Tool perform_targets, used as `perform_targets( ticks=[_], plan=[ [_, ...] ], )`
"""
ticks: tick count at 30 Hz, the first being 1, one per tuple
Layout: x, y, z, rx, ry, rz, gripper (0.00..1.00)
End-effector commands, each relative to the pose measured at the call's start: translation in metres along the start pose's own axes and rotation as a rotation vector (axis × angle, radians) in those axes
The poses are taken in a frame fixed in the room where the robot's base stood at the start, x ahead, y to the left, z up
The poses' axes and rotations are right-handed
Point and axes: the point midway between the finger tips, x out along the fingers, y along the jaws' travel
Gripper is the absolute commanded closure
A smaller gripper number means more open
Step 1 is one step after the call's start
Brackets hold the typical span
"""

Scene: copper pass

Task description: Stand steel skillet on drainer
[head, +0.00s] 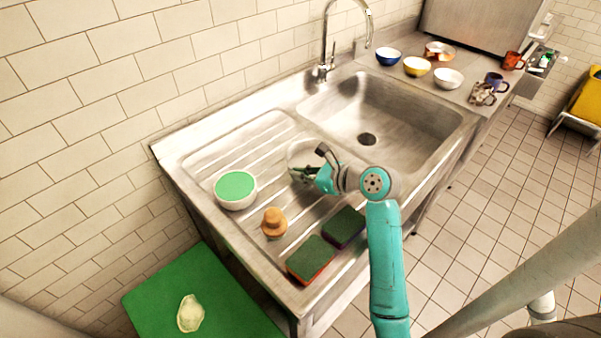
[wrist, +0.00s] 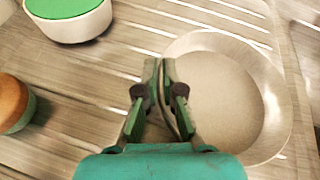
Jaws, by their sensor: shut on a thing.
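The steel skillet (wrist: 228,95) is a round, shallow grey pan in the wrist view. In the head view it shows partly behind my gripper, over the right part of the ribbed drainer (head: 240,150) near the sink basin. My gripper (wrist: 160,72) is shut on the skillet's left rim in the wrist view. In the head view my gripper (head: 304,175) hides part of the pan. The skillet looks roughly flat, open side up. I cannot tell whether its base touches the drainer.
A white bowl with a green top (head: 235,188), a wooden-topped brush (head: 273,222) and two sponges (head: 312,260) (head: 344,226) stand on the drainer. The basin (head: 395,105) is empty, with a tap (head: 325,60) behind. Bowls (head: 417,66) stand beyond. The drainer's back left is clear.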

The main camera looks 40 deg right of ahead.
Motion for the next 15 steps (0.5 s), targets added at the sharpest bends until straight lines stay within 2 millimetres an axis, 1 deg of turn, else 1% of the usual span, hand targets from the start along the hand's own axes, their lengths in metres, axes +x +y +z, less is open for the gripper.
perform_targets(
  ticks=[5,6,8,15],
  plan=[
    [-0.0001,-0.0004,0.0008,-0.002,-0.002,-0.001,1.0],
    [0.0002,0.0,-0.0004,0.001,0.0,0.0,0.84],
    [0.0002,-0.0001,-0.0003,0.001,0.0,0.0,0.69],
    [0.0001,-0.0002,0.0,0.001,0.0,0.0,0.69]
  ],
)
